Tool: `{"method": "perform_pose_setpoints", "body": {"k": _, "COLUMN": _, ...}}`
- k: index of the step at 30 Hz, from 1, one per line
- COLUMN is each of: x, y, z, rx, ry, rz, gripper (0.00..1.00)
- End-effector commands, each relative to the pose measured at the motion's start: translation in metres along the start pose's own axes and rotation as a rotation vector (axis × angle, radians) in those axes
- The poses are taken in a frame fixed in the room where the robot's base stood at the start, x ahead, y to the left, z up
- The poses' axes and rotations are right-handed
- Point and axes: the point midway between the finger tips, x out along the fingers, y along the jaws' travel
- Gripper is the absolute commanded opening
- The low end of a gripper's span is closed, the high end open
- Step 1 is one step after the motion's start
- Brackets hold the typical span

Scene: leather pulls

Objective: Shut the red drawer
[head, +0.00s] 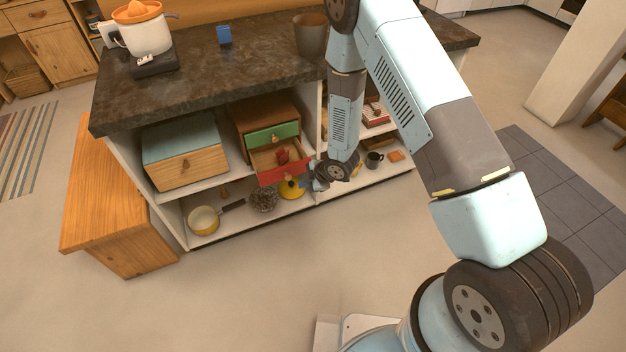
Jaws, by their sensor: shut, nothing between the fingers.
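The red drawer (284,174) is the lower drawer of a small wooden cabinet (264,113) on the upper shelf of the kitchen island. It stands pulled out, and its open top shows a red item (282,156) inside. A leather pull shows on its front. The green drawer (271,135) above it looks shut. My gripper (318,184) is at the right end of the red drawer's front, close to it. Its fingers are small and partly hidden by my wrist; they are shut and empty. I cannot tell whether they touch the drawer.
A wooden box with a grey-blue top (183,155) stands left of the cabinet. A yellow pan (204,219), a dark wiry ball (263,199) and a yellow pot (291,189) sit on the shelf below. A dark mug (374,160) is to the right. The floor in front is clear.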

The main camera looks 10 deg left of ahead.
Motion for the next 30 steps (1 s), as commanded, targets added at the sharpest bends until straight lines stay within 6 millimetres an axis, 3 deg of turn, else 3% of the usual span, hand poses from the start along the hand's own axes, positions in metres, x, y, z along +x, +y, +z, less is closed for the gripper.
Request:
{"method": "perform_pose_setpoints", "body": {"k": 8, "x": 0.048, "y": 0.002, "z": 0.0, "rx": -0.001, "ry": 0.0, "rz": 0.001, "gripper": 0.0}}
{"method": "perform_pose_setpoints", "body": {"k": 12, "x": 0.054, "y": 0.021, "z": 0.0, "rx": 0.0, "ry": 0.0, "rz": 0.002, "gripper": 0.0}}
{"method": "perform_pose_setpoints", "body": {"k": 18, "x": 0.061, "y": 0.034, "z": 0.0, "rx": 0.0, "ry": 0.0, "rz": 0.001, "gripper": 0.0}}
{"method": "perform_pose_setpoints", "body": {"k": 30, "x": 0.062, "y": 0.036, "z": 0.001, "rx": 0.001, "ry": -0.001, "rz": 0.001, "gripper": 0.0}}
